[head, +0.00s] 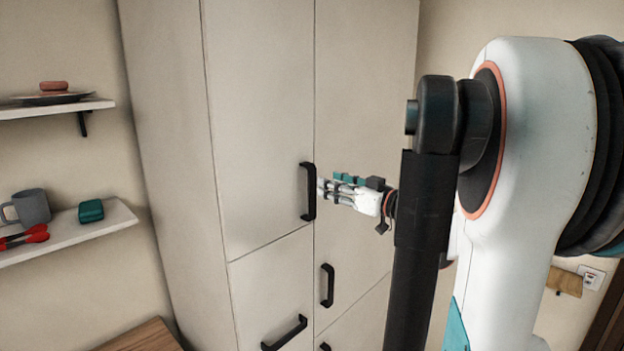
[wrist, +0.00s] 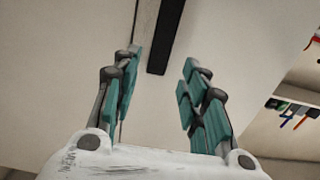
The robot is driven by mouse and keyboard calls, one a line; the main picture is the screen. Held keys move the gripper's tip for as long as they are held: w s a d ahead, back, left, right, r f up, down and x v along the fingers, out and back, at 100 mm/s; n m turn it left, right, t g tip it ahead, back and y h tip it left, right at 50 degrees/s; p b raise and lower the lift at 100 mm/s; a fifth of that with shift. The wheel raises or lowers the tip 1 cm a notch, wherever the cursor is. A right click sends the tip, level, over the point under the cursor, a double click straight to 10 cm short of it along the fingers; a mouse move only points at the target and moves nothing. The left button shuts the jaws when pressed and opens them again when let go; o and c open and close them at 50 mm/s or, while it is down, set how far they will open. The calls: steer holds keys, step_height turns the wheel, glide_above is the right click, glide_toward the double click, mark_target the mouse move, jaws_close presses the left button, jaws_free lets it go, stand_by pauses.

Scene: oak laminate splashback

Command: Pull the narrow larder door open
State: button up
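The tall cream cabinet has an upper left door (head: 258,120) with a black vertical bar handle (head: 308,191) at its right edge. A right-hand door (head: 362,100) meets it at a vertical seam and has a lower black handle (head: 327,286). I cannot tell which is the narrow larder door; both look closed. My gripper (head: 326,189) is right beside the upper handle, pointing at it. In the wrist view its teal-padded fingers (wrist: 162,60) are apart, with the handle's end (wrist: 165,45) showing in line with the gap. I see no grip on it; contact is unclear.
Below are a drawer with a horizontal black handle (head: 285,333) and a wooden surface (head: 140,338) at bottom left. Wall shelves at left hold a grey mug (head: 32,207), a teal box (head: 91,211) and red tongs (head: 25,237). My arm hides much of the right side.

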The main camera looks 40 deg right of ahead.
mark_target(313, 179)
steer(key=w, duration=0.8)
steer(key=shift+a+p, duration=0.25)
steer(key=shift+p, duration=0.1)
jaws_close()
